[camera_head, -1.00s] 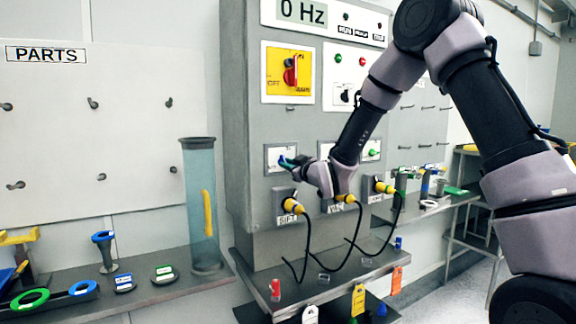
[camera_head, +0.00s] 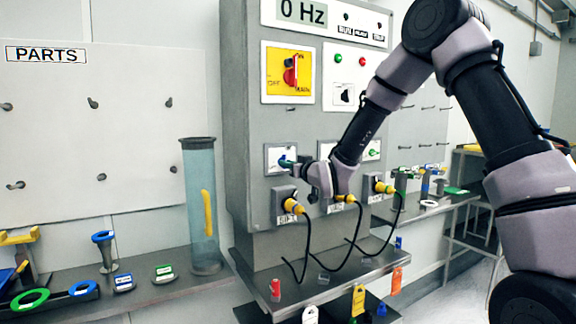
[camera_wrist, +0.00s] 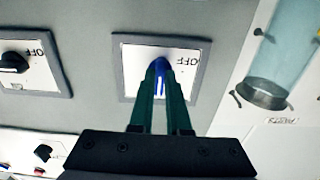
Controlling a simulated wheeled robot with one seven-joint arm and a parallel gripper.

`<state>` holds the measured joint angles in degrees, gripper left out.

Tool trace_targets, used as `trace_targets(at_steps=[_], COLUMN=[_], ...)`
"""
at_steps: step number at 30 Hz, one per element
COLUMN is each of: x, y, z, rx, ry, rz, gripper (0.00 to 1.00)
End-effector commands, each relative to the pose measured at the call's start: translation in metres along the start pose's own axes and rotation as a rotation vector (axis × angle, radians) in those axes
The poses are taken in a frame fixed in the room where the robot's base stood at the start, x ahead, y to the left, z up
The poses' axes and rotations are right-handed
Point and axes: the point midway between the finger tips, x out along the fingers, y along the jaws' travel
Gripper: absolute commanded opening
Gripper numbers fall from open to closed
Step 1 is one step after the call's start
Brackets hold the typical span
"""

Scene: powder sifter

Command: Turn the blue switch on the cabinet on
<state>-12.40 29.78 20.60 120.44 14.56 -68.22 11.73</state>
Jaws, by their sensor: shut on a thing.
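The cabinet (camera_head: 240,130) stands in the middle of the head view with a row of small switch plates. The blue switch (camera_wrist: 159,68) sits on a white plate (camera_wrist: 195,68) with a grey frame and "OFF" printed at one side. In the head view its plate (camera_head: 274,153) is the leftmost of the row. My gripper (camera_wrist: 160,75) is at the plate, its green fingers shut on the blue switch. The fingers hide part of the switch, so its exact angle is hard to tell. In the head view my gripper (camera_head: 294,164) reaches it from the right.
A black switch (camera_wrist: 14,63) on a neighbouring plate is close by. Yellow plugs (camera_head: 293,206) with black cables hang just below. A red and yellow main switch (camera_head: 290,73) is above. A clear tube (camera_head: 203,235) stands at left.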

Motion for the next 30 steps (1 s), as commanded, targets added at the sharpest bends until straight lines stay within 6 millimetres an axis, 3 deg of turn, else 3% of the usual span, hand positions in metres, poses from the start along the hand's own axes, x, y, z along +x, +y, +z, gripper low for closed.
trace_targets(at_steps=[7, 8, 9, 10, 22, 30], x=[-0.001, -0.001, -0.001, 0.0, -0.006, -0.056], y=[0.0, 0.0, 0.0, 0.0, 0.0, 0.0], z=[0.002, 0.002, 0.002, 0.002, 0.0, 0.001], rx=[0.001, 0.001, 0.001, 0.001, -0.001, -0.001], ry=[-0.004, -0.004, -0.004, -0.003, -0.001, -0.003], rz=[0.001, 0.001, 0.001, 0.001, 0.0, 0.001], gripper=[0.0, 0.23, 0.38, 0.45, 0.45, 0.45])
